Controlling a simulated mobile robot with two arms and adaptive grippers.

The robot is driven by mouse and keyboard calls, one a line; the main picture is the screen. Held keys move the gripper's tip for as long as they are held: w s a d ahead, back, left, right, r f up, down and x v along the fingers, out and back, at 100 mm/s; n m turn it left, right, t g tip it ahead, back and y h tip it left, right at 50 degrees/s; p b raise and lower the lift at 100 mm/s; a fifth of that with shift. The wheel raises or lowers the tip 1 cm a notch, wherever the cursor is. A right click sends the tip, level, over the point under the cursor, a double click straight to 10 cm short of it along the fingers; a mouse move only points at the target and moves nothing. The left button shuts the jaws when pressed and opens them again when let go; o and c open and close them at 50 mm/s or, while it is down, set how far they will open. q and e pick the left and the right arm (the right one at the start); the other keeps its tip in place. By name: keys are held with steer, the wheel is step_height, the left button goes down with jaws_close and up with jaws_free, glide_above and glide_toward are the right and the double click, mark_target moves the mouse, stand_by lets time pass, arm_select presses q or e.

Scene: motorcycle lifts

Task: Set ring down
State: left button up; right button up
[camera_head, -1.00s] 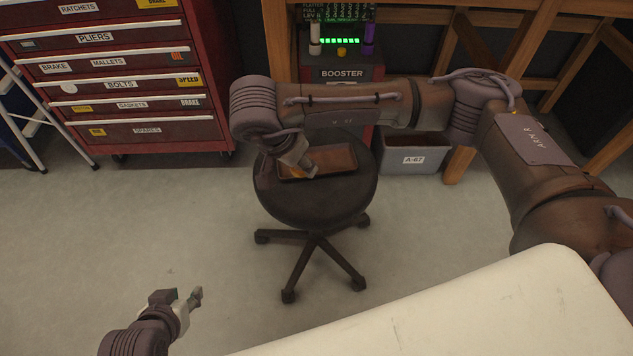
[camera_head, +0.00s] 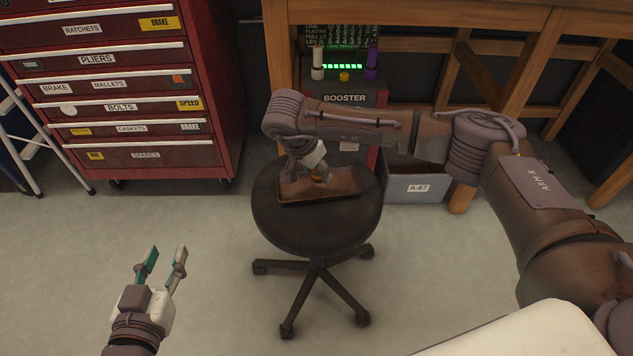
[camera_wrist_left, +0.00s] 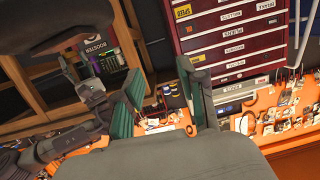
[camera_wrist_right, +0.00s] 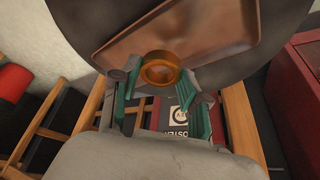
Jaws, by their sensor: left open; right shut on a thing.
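The ring (camera_wrist_right: 160,70) is a bronze-orange band, seen close up in the right wrist view. My right gripper (camera_wrist_right: 162,88) is shut on it. A brown rectangular tray (camera_head: 345,181) lies on the round dark seat of a stool (camera_head: 318,232). In the head view my right gripper (camera_head: 318,177) points down over the tray, and only a small orange bit of the ring shows. I cannot tell whether the ring touches the tray floor. My left gripper (camera_head: 162,262) is open and empty, over the floor left of the stool.
A red tool cabinet (camera_head: 125,105) stands at the back left. A booster unit (camera_head: 345,97) and a grey bin marked A-67 (camera_head: 415,188) are behind the stool, by a wooden bench (camera_head: 420,12). A pale surface (camera_head: 530,335) fills the bottom right. The floor left of the stool is clear.

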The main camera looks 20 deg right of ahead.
mark_target(314, 176)
step_height(314, 176, down, 4)
steer(key=shift+r+b, duration=0.25)
steer(key=shift+b, duration=0.2)
arm_select(q)
steer(key=shift+w+d+r+t+h, duration=0.15)
steer(key=shift+r+t, duration=0.3)
steer(key=shift+r, duration=0.3)
steer(key=shift+w+d+r+t+h, duration=0.15)
steer(key=shift+r+t, duration=0.35)
steer(key=shift+r, duration=0.25)
steer(key=shift+w+d+r+t+h, duration=0.15)
steer(key=shift+r+t, duration=0.3)
steer(key=shift+r, duration=0.3)
arm_select(e)
steer(key=shift+f, duration=0.15)
steer(key=shift+f, duration=0.1)
steer(key=o, duration=0.9)
arm_select(q)
steer(key=shift+r, duration=0.25)
